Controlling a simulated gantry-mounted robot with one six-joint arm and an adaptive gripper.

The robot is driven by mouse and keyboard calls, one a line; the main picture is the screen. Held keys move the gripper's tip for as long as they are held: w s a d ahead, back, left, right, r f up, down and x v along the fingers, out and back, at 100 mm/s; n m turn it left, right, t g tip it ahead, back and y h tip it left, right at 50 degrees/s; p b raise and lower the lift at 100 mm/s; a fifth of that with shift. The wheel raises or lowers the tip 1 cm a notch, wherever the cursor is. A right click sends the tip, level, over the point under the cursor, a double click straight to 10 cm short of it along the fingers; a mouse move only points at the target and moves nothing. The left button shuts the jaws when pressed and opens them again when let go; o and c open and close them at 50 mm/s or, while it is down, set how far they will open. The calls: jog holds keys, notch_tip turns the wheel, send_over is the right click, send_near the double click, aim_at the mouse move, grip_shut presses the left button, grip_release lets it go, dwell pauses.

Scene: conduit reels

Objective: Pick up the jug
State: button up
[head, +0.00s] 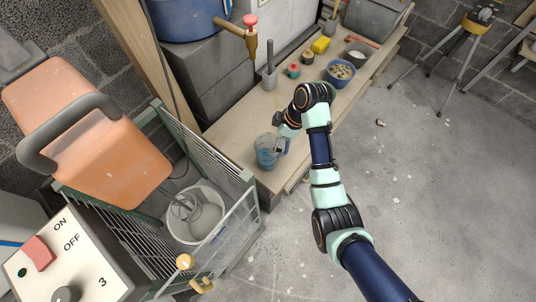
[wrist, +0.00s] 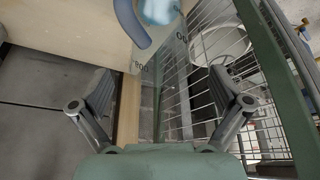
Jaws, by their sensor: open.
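The jug (head: 267,152) is clear with a blue tint and stands upright on the near end of the wooden bench. In the wrist view the jug (wrist: 160,12) shows at the top, cut off by the frame edge, with its blue handle on the left and dark markings on its clear wall. My gripper (head: 286,131) is beside the jug's upper right in the head view, partly hidden by my own wrist. In the wrist view my gripper (wrist: 163,88) has its fingers wide apart, with nothing gripped. I cannot tell whether it touches the jug.
A green wire-sided cart (head: 245,180) holding a white bucket (head: 195,222) with a whisk stands close left of the bench end. The floor at right is mostly clear.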

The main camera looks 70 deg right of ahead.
jog(key=b, duration=0.4)
send_over(268, 147)
jog(key=s+a, duration=0.1)
jog(key=a, duration=0.2)
notch_tip(268, 147, down, 8)
jog(key=r, duration=0.1)
jog(key=shift+f, duration=0.15)
jog(key=c, duration=1.4)
